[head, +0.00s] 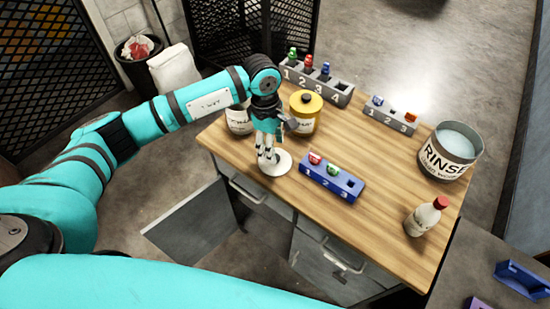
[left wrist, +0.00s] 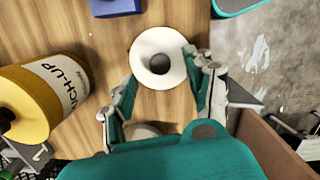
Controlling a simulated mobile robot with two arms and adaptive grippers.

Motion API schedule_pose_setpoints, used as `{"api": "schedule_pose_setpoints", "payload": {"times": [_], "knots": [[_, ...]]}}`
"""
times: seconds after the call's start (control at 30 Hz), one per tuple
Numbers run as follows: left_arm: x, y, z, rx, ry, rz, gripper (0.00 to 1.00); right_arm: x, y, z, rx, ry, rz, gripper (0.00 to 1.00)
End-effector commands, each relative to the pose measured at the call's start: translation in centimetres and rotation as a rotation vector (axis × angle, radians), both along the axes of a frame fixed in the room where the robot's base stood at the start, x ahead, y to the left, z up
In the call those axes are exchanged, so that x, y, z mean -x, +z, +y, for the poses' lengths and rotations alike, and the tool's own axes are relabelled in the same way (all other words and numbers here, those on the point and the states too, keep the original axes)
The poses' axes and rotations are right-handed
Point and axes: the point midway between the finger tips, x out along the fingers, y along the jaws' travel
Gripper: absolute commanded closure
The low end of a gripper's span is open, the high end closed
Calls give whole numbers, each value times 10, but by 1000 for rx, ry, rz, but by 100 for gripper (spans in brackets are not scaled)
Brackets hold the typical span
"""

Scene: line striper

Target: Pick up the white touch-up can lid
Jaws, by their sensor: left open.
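The white touch-up can lid (head: 281,166) lies on the wooden worktop near its front left edge. In the left wrist view the lid (left wrist: 145,72) is a white disc with a dark round knob at its middle. My left gripper (head: 267,157) points down over the lid, its fingers covering part of it in the head view. In the left wrist view the gripper (left wrist: 160,70) is open, with the fingertips at the near left and right sides of the lid. I cannot tell whether they touch it. My right gripper is not in view.
A yellow can (head: 305,115) and a white can (head: 238,121) stand close behind my left gripper. A blue numbered rack (head: 333,178) sits just right of the lid. Grey racks (head: 318,87), a rinse tub (head: 450,150) and a red-capped bottle (head: 426,216) stand farther off. The front-middle worktop is clear.

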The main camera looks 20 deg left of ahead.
Motion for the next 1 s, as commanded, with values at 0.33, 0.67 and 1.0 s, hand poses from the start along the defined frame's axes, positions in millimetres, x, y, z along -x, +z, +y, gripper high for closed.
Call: {"api": "schedule_pose_setpoints", "payload": {"times": [0.33,0.67,1.0], "knots": [[0,-42,-3,1,1,1,46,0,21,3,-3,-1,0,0],[0,-43,-3,0,1,0,60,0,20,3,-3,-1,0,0],[0,-43,-3,0,1,0,100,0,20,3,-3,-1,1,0]]}}
